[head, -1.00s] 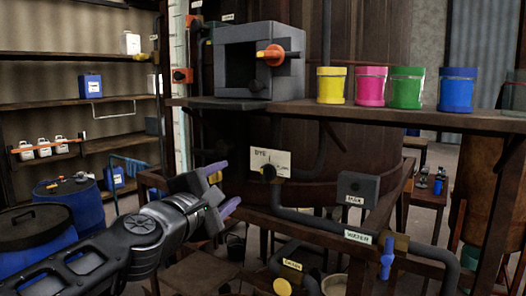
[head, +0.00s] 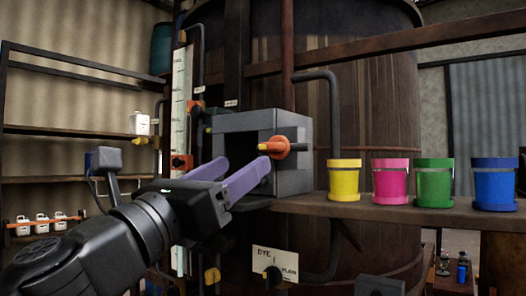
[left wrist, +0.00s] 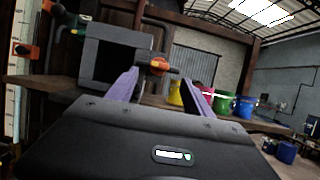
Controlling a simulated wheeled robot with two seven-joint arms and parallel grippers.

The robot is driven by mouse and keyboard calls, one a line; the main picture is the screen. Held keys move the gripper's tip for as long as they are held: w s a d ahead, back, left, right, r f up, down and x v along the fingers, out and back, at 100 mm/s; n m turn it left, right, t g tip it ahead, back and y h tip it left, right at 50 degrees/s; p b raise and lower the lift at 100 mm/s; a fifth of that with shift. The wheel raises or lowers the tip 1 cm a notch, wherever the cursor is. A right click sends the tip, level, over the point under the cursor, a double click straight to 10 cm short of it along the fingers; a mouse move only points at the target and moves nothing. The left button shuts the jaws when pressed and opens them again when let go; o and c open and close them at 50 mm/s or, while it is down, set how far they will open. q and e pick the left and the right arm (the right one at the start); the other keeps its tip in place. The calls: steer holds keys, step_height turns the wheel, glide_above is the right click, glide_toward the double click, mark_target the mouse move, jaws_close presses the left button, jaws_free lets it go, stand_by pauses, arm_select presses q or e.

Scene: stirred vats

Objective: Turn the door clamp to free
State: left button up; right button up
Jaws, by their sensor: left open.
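The door clamp is an orange-red knob (head: 279,147) on the right front edge of a grey box (head: 292,182) with an open dark front. It also shows in the left wrist view (left wrist: 158,65), between my fingertips in the picture. My left gripper (head: 238,172) is open, with its two purple fingers pointing at the box. I cannot tell whether a finger touches the knob. My right gripper is not in view.
Yellow (head: 344,180), pink (head: 389,182), green (head: 433,183) and blue (head: 494,184) pots stand on the wooden shelf (head: 400,212) right of the box. A DYE panel (head: 274,264) with a dark knob is below. A large wooden vat (head: 370,80) rises behind.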

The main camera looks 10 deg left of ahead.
mark_target(268, 148)
arm_select(q)
steer(key=p+x, duration=0.1)
steer(key=x, duration=0.7)
steer(key=shift+f, duration=0.1)
steer(key=shift+c, duration=0.6)
jaws_close()
